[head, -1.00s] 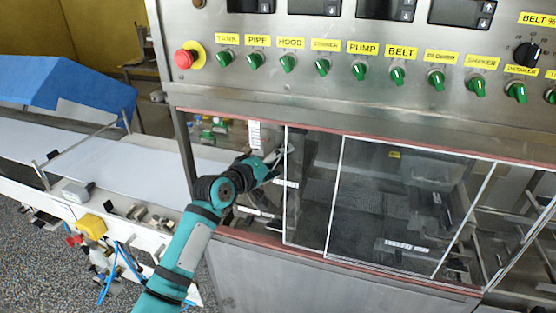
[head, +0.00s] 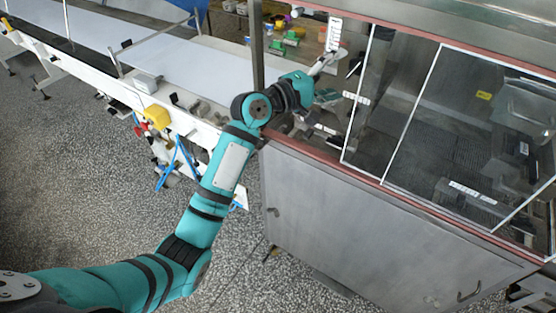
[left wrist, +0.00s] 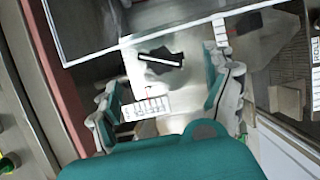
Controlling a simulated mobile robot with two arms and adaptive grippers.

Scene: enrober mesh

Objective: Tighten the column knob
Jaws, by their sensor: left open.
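My left gripper (head: 322,85) reaches in over the machine's red-edged sill, at the foot of a pale column with a white scale (head: 333,35). In the left wrist view the left gripper (left wrist: 163,86) is open, with one teal-and-grey finger on each side. The scale label (left wrist: 147,108) lies nearer, between the fingers. No contact with the knob shows. I cannot make out the knob in the head view. My right gripper is not in view.
Clear panels with white edges (head: 411,115) close the machine to the right of the gripper. A metal post (head: 257,45) stands to its left. A white conveyor (head: 150,60) runs at the left, with a yellow box (head: 157,117) on its side. Small coloured items lie behind the post.

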